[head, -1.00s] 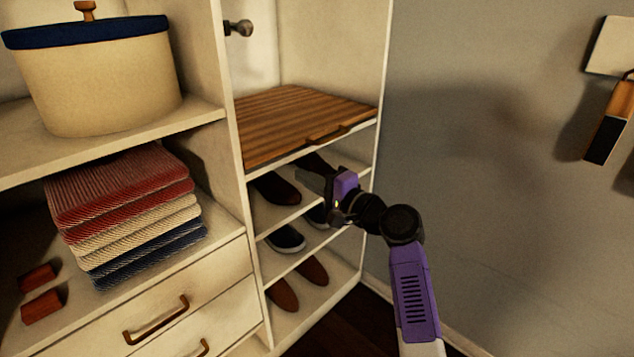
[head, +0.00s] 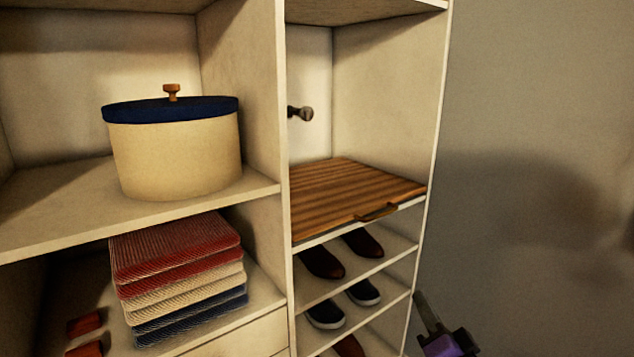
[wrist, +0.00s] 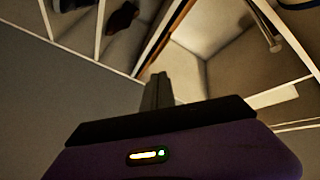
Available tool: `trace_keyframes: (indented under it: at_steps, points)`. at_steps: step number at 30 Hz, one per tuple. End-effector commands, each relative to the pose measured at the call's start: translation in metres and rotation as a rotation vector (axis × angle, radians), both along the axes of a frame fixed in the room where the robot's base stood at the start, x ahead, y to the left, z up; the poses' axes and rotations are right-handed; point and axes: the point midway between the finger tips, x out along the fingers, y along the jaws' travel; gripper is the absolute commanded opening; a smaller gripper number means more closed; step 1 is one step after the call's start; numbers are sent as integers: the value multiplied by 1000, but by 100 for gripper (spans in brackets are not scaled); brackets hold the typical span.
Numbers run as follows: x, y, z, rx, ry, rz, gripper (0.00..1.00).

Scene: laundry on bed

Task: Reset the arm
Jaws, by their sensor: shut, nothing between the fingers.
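My gripper (head: 428,312) shows at the bottom right of the head view, dark fingers over a purple body, just right of the wardrobe's right side panel. In the wrist view its fingers (wrist: 157,92) are together, with nothing held between them. The wardrobe shelves (wrist: 115,75) show beyond the fingers in the wrist view. Most of my arm is outside the head view.
The wardrobe (head: 285,200) holds a lidded cream bin (head: 178,160), folded towels (head: 180,265), a wooden pull-out board (head: 350,192) and several shoes (head: 322,263). A grey wall (head: 540,120) is at right, with free room before it.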

Motion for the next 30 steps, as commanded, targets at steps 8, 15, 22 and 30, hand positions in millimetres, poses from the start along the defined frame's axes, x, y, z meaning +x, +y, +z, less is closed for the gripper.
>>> trace_keyframes:
  at_steps: [8, 15, 22, 30]
  points:
    - [-114, -19, -32, -307, -19, -129, 0]
    - [-211, -19, -36, -530, -19, -176, 0]
    - [-300, -11, -26, -700, 6, -173, 0]
    - [-391, 1, -6, -826, 89, -122, 0]
